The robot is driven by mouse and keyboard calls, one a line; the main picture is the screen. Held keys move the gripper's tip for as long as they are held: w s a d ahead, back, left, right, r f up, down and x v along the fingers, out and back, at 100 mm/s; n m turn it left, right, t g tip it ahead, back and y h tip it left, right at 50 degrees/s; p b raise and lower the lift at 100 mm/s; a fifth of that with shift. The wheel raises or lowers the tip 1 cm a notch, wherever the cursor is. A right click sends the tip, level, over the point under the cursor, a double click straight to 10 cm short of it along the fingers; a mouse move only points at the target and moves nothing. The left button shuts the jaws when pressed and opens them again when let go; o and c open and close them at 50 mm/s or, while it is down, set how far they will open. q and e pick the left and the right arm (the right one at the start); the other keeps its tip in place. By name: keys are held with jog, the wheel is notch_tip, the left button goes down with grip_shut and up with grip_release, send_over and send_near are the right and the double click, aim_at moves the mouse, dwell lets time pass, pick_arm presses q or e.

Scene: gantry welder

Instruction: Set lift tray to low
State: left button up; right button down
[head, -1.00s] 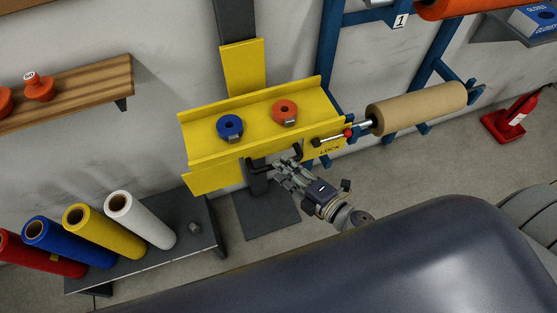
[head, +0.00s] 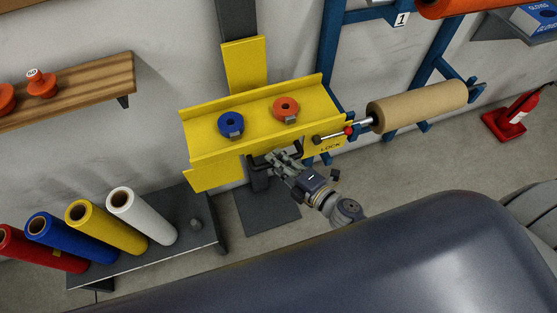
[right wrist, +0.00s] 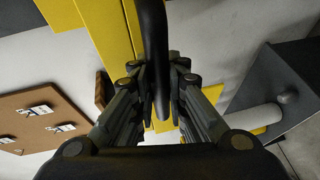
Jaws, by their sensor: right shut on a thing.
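The yellow lift tray (head: 262,138) stands in front of its dark mast at the middle of the head view. A blue ring (head: 231,124) and an orange ring (head: 286,109) rest on it. A black handle (head: 256,161) is on the tray's front side, below its lip. My right gripper (head: 273,158) is at this handle. In the right wrist view my right gripper (right wrist: 162,100) has its fingers on both sides of the black handle bar (right wrist: 154,45), shut on it. The yellow tray shows behind the bar. My left gripper is not in view.
A brown roll (head: 418,106) on a spindle is right of the tray, beside a red-knobbed lever (head: 347,131) and the LOCK label. Several coloured rolls stand on a grey bench (head: 210,236) at lower left. A wooden shelf (head: 95,88) is at upper left.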

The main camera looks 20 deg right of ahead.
notch_tip(320, 180, down, 14)
jog(key=b, duration=1.2)
jog(key=shift+s+f, duration=0.2)
jog(key=shift+s, duration=0.05)
jog(key=c, duration=1.6)
grip_release()
jog(key=shift+c, duration=0.2)
jog(key=shift+o, duration=0.4)
jog(key=shift+w+r, duration=0.1)
jog(key=shift+w, duration=0.05)
jog(key=shift+r, duration=0.1)
jog(key=v, duration=1.2)
